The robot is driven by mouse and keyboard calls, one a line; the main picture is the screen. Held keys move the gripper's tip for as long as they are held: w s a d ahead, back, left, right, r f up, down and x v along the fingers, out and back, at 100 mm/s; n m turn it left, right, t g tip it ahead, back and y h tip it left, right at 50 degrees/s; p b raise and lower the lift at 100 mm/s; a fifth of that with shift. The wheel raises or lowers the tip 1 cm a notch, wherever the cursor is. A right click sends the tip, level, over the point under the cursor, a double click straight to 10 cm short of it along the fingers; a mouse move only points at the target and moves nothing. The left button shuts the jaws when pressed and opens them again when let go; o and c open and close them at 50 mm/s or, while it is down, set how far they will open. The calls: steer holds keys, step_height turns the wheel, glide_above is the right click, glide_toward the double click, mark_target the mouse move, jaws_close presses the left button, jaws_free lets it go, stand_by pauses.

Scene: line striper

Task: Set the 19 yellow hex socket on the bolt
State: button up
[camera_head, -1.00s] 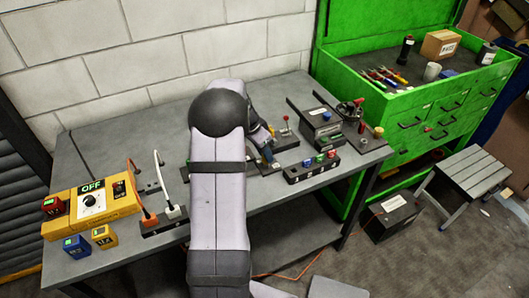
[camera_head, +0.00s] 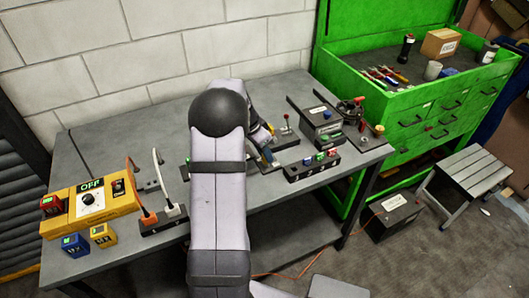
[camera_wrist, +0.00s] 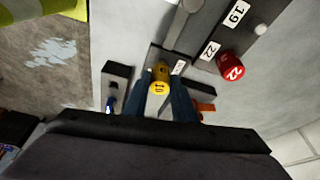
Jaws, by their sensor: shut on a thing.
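In the wrist view, my gripper (camera_wrist: 164,103) has its two dark blue fingers either side of the yellow socket (camera_wrist: 159,89), shut on it. The socket's round end, with dark marking, faces the camera. A brownish-yellow part shows just beyond it, next to a small white label. I cannot make out the bolt, or whether the socket touches anything beneath. In the head view, my gripper (camera_head: 267,154) is low over the bench beside my forearm, and the socket cannot be made out there.
A red socket (camera_wrist: 231,66) marked 22 stands beside a dark strip (camera_wrist: 213,32) labelled 19 and 22. In the head view, a dark block (camera_head: 312,170) with coloured pieces is right of my gripper. A yellow control box (camera_head: 115,205) stands at left. Bare bench (camera_head: 110,145) lies behind it.

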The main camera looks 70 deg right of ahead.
steer(key=shift+f+b, duration=0.85)
steer(key=shift+f, duration=0.05)
stand_by(0.8)
steer(key=o, duration=1.4)
steer(key=shift+r, duration=0.15)
steer(key=shift+p+v, duration=1.55)
steer(key=shift+v, duration=1.85)
steer(key=shift+w, duration=0.1)
steer(key=w+a+r+n+t+y+p, duration=0.1)
steer(key=w+a+r+n+p, duration=0.15)
steer(key=w+a+n, duration=0.5)
steer(key=w+a+r+n+t+p, duration=0.1)
steer(key=w+a+r+n+p, duration=0.15)
steer(key=w+a, duration=0.9)
steer(key=s+a+n+p, duration=0.1)
steer(key=s+a+n, duration=0.2)
steer(key=a, duration=0.7)
steer(key=s+a+r+n+y+p, duration=0.1)
steer(key=s+a+n, duration=0.3)
steer(key=a+n, duration=0.3)
steer(key=s+a+r+n+y+p, duration=0.1)
steer(key=s+a+n, duration=0.2)
steer(key=a, duration=1.1)
steer(key=shift+s+r+n+p, duration=0.2)
steer(key=shift+s+n+p, duration=0.1)
steer(key=shift+n, duration=0.6)
